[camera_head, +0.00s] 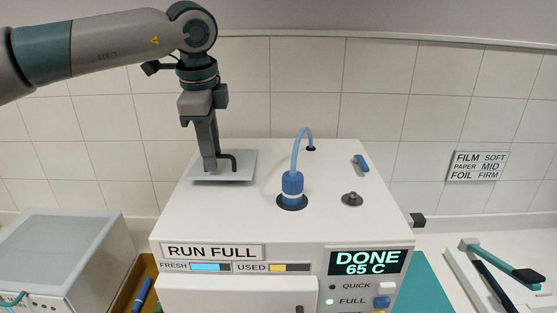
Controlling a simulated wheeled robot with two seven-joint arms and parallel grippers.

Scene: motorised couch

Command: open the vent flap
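The vent flap appears to be the pale grey plate (240,178) on the left of the white machine's top. It lies flat or nearly flat. A dark bent handle (233,160) stands on it. My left gripper (210,168) points straight down over the plate, with its fingertips at the left end of the handle. The fingers overlap from this side, so I cannot tell whether they are apart or closed on the handle. My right gripper is out of view.
The white machine (330,222) also carries a blue-capped hose (292,184), a blue lever (361,164) and a dark knob (352,199). Its display (367,262) reads DONE 65 C. A grey box (60,255) stands at left. The tiled wall is close behind.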

